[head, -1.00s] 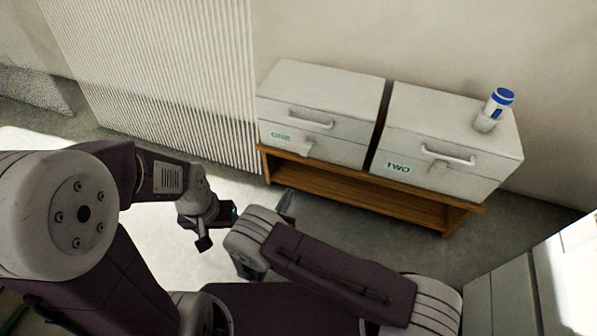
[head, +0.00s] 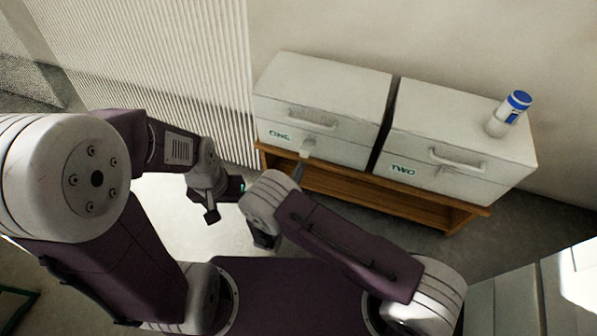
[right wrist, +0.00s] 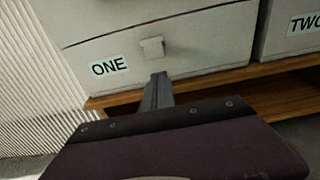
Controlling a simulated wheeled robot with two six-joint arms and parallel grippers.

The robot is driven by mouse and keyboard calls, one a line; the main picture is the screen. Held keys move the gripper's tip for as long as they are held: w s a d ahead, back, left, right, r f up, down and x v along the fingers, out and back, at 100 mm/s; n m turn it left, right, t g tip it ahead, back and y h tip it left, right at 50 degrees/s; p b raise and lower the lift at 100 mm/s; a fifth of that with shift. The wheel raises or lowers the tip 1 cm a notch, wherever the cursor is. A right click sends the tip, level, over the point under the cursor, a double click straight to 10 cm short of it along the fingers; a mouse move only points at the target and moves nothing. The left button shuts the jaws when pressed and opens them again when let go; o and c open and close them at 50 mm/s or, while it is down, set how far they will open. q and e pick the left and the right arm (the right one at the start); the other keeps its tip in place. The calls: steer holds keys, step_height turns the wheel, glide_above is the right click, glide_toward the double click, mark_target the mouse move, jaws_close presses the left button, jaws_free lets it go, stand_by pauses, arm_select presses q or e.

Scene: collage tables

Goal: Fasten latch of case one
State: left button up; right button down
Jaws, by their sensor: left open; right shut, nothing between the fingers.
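Case one (head: 345,150) is a pale grey box with a lid seam, a front handle and a label "ONE". Its lid is down. Its small latch tab (head: 307,146) sits on the front face; it also shows in the right wrist view (right wrist: 152,47), below the seam, seeming to stick out. My right gripper (head: 299,170) is shut and empty, its fingertips just below the latch. In the right wrist view the gripper (right wrist: 157,80) points up at the tab with a small gap in the picture; contact cannot be told. My left gripper (head: 212,207) is open, away to the left.
Case two (head: 460,135) stands to the right of case one across a narrow gap, with a blue-capped white bottle (head: 509,114) on its lid. Both cases rest on a low wooden shelf (head: 375,195). A ribbed panel (head: 165,65) stands to the left.

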arm_select(q)
steer(key=shift+w+a+r, duration=0.1)
steer(key=shift+w+r, duration=0.05)
steer(key=shift+r, duration=0.5)
arm_select(e)
steer(key=shift+w+d+r, duration=0.1)
steer(key=shift+w+r, duration=0.1)
steer(key=shift+r, duration=0.5)
